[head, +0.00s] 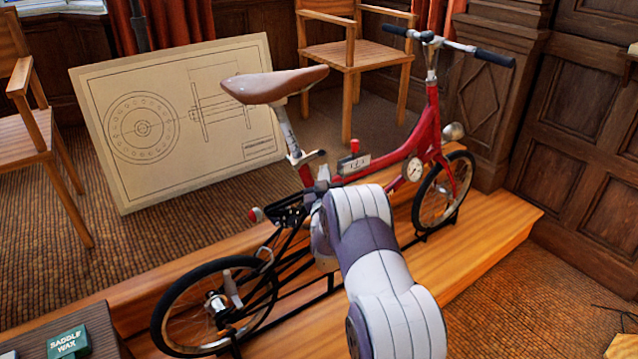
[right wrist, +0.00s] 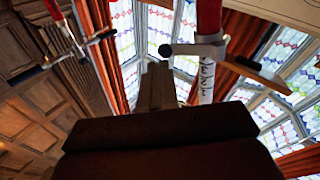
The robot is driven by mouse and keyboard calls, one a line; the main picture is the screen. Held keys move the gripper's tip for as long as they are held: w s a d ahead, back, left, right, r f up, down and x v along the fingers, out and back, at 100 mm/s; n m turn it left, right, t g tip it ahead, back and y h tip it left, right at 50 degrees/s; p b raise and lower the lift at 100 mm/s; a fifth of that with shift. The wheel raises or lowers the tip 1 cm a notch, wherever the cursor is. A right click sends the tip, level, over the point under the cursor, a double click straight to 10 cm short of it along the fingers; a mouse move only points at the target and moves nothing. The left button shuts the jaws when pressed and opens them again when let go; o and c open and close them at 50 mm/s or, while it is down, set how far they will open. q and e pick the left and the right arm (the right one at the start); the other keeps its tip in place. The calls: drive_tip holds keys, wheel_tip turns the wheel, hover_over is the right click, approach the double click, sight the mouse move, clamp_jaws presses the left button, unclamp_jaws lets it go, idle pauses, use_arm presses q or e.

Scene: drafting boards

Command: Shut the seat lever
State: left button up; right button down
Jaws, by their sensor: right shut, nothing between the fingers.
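The seat lever (head: 314,156) is a short lever with a dark end at the clamp under the brown saddle (head: 275,84) of a red bicycle. In the right wrist view the lever (right wrist: 183,49) sticks out sideways from the clamp on the seat post (right wrist: 206,82) and ends in a black knob. My right gripper (head: 323,174) is just below the lever in the head view, partly hidden by my arm. Its fingers (right wrist: 155,75) are shut and empty, close to the knob; I cannot tell whether they touch it. My left gripper is not in view.
The red bicycle frame (head: 432,128) stands on a wooden platform (head: 490,235). A drawing board (head: 180,120) leans behind it. Wooden chairs (head: 352,52) stand behind and at the left. A green saddle wax box (head: 68,343) sits at the lower left.

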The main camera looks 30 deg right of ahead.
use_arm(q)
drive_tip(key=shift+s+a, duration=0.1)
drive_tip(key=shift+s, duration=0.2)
use_arm(e)
drive_tip(key=s+a, duration=0.2)
drive_tip(key=s, duration=0.8)
drive_tip(key=shift+s+a+f, duration=0.15)
drive_tip(key=shift+a+f, duration=0.25)
drive_tip(key=shift+f, duration=0.05)
